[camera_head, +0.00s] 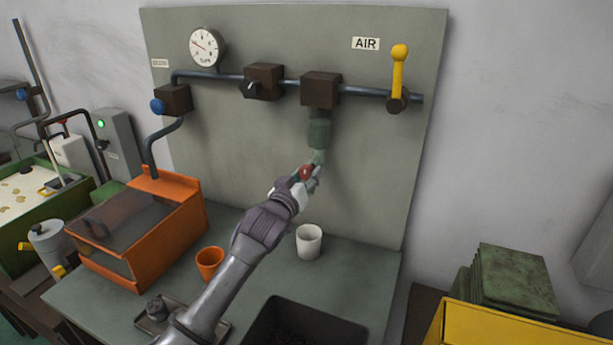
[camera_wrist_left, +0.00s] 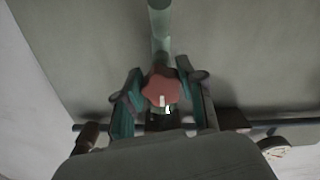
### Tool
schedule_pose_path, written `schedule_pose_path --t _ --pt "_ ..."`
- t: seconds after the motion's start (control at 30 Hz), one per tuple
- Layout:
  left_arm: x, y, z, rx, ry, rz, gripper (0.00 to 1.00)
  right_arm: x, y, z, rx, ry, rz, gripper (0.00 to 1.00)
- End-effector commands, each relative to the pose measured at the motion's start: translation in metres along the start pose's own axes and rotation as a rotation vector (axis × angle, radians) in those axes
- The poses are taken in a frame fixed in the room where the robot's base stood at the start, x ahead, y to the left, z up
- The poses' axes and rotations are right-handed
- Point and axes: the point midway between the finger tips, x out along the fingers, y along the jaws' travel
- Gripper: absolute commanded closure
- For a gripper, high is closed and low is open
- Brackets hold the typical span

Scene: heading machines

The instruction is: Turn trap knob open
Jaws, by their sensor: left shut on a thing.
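The trap knob is a small red lobed knob (camera_head: 306,172) below the greenish trap bowl (camera_head: 319,133), which hangs under a dark brown block (camera_head: 321,89) on the air pipe. In the left wrist view the red knob (camera_wrist_left: 161,90) shows a pale mark on its face and sits between the two fingers. My left gripper (camera_head: 309,176) is shut on the knob, with a finger on each side of it. The far side of the knob is hidden. My right gripper is in neither view.
A white cup (camera_head: 309,241) stands on the bench below the gripper, with an orange cup (camera_head: 209,262) to its left. A dark tray (camera_head: 300,328) lies in front. An orange clear-lidded box (camera_head: 190,213) stands left. A yellow lever (camera_head: 398,70) and gauge (camera_head: 207,47) are on the panel.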

Motion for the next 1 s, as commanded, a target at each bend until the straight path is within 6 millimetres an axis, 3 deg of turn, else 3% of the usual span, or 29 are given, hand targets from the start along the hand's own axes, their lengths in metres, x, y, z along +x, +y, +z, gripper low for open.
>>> schedule_pose_path --t 0.47,1.0 --pt "0.000 0.000 -0.001 0.089 0.000 0.000 0.96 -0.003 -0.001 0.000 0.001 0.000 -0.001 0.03" --pt "0.000 -0.003 -0.002 0.558 0.000 -0.001 0.96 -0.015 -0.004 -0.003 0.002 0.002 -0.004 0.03"
